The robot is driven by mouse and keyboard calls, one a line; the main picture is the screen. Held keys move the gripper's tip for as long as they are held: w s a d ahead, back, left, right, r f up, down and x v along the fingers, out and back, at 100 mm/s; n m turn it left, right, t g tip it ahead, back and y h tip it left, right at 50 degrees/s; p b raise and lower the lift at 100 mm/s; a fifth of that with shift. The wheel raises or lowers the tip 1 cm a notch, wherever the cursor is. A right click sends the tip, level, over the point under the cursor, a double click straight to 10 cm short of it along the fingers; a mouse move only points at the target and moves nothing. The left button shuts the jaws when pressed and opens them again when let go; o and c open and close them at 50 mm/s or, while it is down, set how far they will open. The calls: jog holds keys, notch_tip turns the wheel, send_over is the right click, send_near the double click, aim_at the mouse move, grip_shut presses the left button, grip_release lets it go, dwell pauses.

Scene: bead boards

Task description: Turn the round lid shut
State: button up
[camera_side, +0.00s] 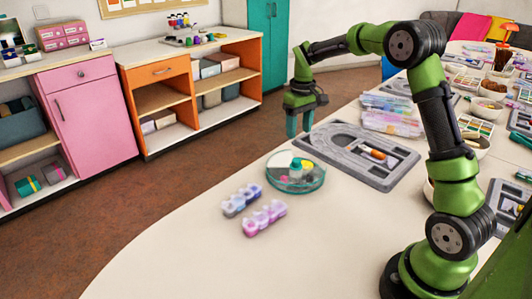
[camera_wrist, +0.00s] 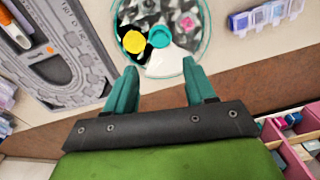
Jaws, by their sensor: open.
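The round lid (camera_side: 308,182) sits on a shallow, clear round container with a teal rim near the table's front edge. It also shows at the top of the wrist view (camera_wrist: 197,42), partly cut off by the frame. A teal knob (camera_wrist: 159,37) stands at its middle. A white wedge (camera_wrist: 170,62) shows on the near side, with a yellow piece (camera_wrist: 133,42) and a pink piece (camera_wrist: 188,23) beside the knob. My gripper (camera_side: 299,124) points down, raised above the table and apart from the lid. Its teal fingers (camera_wrist: 160,72) are spread with nothing between them.
Two bead boxes, one blue-purple (camera_side: 241,200) and one pink-purple (camera_side: 264,217), lie in front of the lid. A grey bead board (camera_side: 355,153) lies behind and to the right, with stacked clear boxes (camera_side: 391,115) beyond. The front left of the table is bare.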

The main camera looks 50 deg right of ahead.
aim_at(296, 160)
notch_tip(296, 160, down, 10)
jog(key=shift+a+f, duration=0.15)
jog(key=shift+f, duration=0.05)
grip_shut()
dwell(0.4)
